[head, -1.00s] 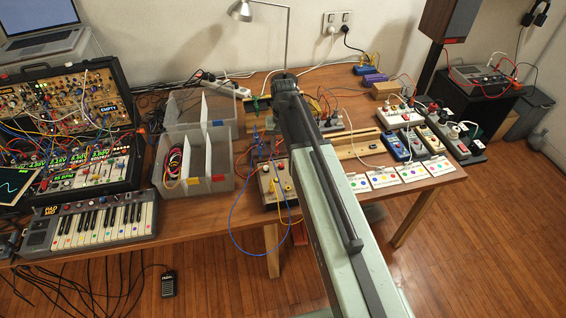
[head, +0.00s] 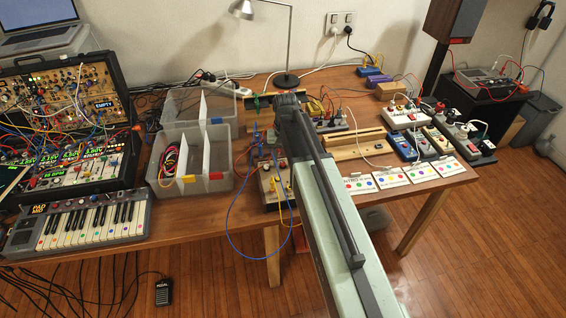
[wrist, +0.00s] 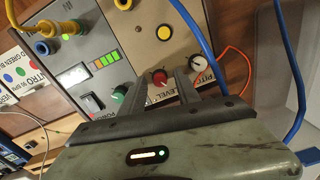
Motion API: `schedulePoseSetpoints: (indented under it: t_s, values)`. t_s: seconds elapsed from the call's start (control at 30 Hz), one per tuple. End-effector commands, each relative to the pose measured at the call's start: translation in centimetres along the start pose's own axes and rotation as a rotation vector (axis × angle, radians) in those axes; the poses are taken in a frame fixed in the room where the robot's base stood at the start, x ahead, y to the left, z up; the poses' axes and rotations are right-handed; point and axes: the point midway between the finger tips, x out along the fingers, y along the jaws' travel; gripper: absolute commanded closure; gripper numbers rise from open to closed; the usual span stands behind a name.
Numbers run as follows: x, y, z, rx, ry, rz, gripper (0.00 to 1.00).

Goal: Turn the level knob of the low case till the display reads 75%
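The low case (head: 268,187) stands near the table's front edge in the head view, partly behind my arm. In the wrist view its tilted panel (wrist: 128,40) fills the upper middle. The red level knob (wrist: 160,77) sits there, with the white pitch knob (wrist: 198,66) to its right. The bar display (wrist: 106,60) shows lit green and orange segments; I cannot read a percentage. My gripper (wrist: 167,82) has its fingers on either side of the red knob, with a gap that looks open. Whether they touch it is unclear. The head view hides the fingertips.
A blue cable (wrist: 192,25) and an orange cable (wrist: 237,58) run close to my gripper. A yellow plug (wrist: 62,28) sits in the panel. A clear divided bin (head: 207,160) stands left of the case, and white cards (head: 405,178) lie to the right.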

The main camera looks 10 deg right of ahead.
Motion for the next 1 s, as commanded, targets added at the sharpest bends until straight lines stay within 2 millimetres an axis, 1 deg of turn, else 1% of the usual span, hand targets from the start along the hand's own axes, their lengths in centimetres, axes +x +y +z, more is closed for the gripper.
schedulePoseSetpoints:
  t_s: [0.03,0.07,0.1,0.13,0.27,0.43,0.67,0.7,0.77,1.0]
  values:
    - [-0.02,0.0,0.0,0.0,0.0,0.0,0.78]
    - [-0.02,0.0,0.0,0.0,0.0,0.0,0.87]
    - [-0.02,0.0,0.0,0.0,0.0,0.0,0.98]
    - [-0.02,0.0,0.0,0.0,0.0,0.0,1.0]
    - [-0.02,-0.01,-0.01,-0.009,0.0,0.0,1.0]
    - [-0.02,-0.01,-0.01,-0.102,-0.004,0.0,1.0]
    - [-0.01,-0.01,0.0,-0.108,-0.004,0.0,1.0]
    - [-0.01,-0.01,0.0,-0.108,-0.004,0.0,0.75]
    - [-0.01,-0.01,0.0,-0.108,-0.004,0.0,0.59]
    - [-0.01,-0.01,-0.01,-0.108,-0.004,0.0,0.59]
